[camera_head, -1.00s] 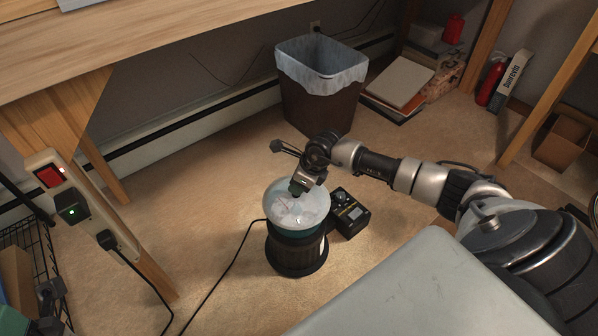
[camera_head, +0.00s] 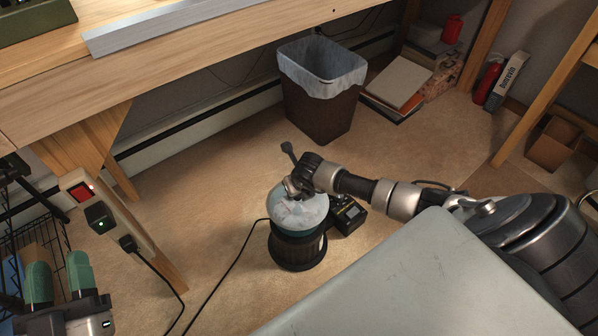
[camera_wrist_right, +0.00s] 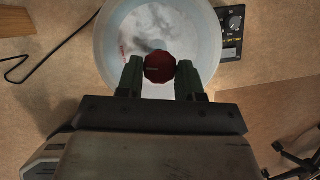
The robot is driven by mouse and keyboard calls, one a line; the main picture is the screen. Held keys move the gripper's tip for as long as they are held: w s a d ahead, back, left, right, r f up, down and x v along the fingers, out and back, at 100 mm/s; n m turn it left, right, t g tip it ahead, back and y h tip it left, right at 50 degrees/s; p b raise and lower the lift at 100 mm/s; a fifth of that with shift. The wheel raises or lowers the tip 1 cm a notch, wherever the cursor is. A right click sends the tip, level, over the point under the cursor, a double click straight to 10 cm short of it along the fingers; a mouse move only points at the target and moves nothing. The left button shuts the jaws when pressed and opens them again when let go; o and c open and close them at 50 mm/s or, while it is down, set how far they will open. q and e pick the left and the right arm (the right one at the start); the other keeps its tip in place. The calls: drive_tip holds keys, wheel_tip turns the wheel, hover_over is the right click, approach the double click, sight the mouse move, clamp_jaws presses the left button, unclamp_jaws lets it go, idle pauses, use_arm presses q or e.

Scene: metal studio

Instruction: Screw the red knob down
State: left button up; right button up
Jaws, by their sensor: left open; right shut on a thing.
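The red knob (camera_wrist_right: 160,67) shows in the right wrist view at the middle of a round, clear, cloudy lid (camera_wrist_right: 110,48). My right gripper (camera_wrist_right: 160,72) is shut on the knob, one green finger at each side. In the head view the lid (camera_head: 309,214) tops a dark round vessel (camera_head: 298,250) on the floor. There my right gripper (camera_head: 294,187) is over the lid, and my own wrist hides the knob. My left gripper (camera_head: 59,278) is open and empty at the lower left, away from the vessel.
A black control box (camera_head: 349,213) with a dial stands close to the vessel's right. A bin (camera_head: 320,105) stands behind. A cable (camera_head: 237,265) runs from the vessel. A bench leg with a power strip (camera_head: 84,193) and a wire basket (camera_head: 40,240) are left.

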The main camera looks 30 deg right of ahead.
drive_tip(key=m+h, duration=0.1)
drive_tip(key=m, duration=0.1)
drive_tip(key=shift+w+a+r+m+p, duration=0.1)
drive_tip(key=shift+m+p, duration=0.3)
drive_tip(key=shift+m+g+h, duration=0.4)
drive_tip(key=shift+m, duration=0.5)
drive_tip(key=shift+w+a+m, duration=0.1)
drive_tip(key=shift+m, duration=0.8)
drive_tip(key=m+g+h+b, duration=0.1)
drive_tip(key=m, duration=0.2)
drive_tip(key=shift+w, duration=0.1)
use_arm(q)
drive_tip(key=shift+w+f+y, duration=0.1)
drive_tip(key=shift+f+y, duration=0.2)
use_arm(e)
drive_tip(key=shift+a+m+g+h, duration=0.1)
drive_tip(key=shift+m+g+h, duration=0.45)
drive_tip(key=shift+m, duration=1.15)
drive_tip(key=shift+g, duration=0.25)
drive_tip(key=o, duration=0.9)
drive_tip(key=shift+o, duration=0.2)
